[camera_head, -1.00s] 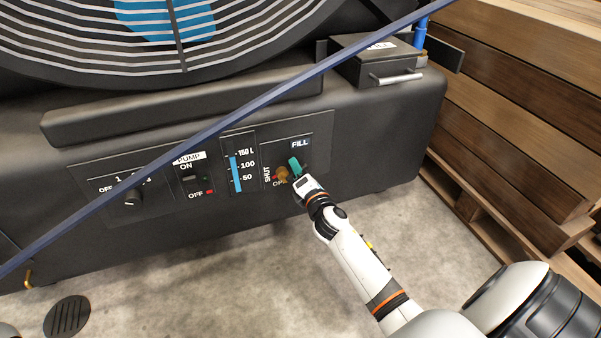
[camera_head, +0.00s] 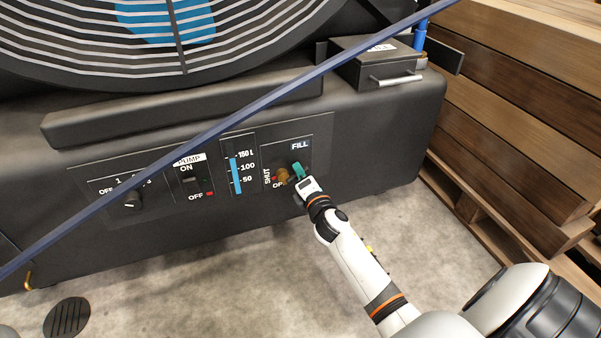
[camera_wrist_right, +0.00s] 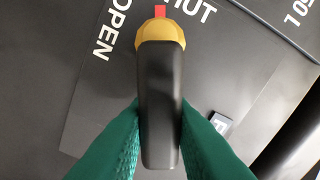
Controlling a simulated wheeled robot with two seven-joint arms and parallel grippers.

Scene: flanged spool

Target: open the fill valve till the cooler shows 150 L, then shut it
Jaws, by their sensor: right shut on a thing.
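The fill valve has a brass-yellow hub (camera_head: 283,175) on the front panel of the cooler. It also shows in the wrist view (camera_wrist_right: 160,32), with a black lever (camera_wrist_right: 160,105) and a red pointer tip beside the SHUT lettering, OPEN lying to the left. My right gripper (camera_head: 299,171) is shut on the lever; its green fingers lie on both sides of it in the wrist view (camera_wrist_right: 160,135). The level gauge (camera_head: 235,176) has a blue column with its top close to the 150 L mark; the exact reading is too small to tell. My left gripper is out of view.
Left of the gauge are a pump switch (camera_head: 191,181) and a rotary knob (camera_head: 132,200). A dark blue bar (camera_head: 210,131) crosses the head view diagonally. Stacked wooden pallets (camera_head: 520,130) stand at the right. The floor in front is clear except for a round grate (camera_head: 67,318).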

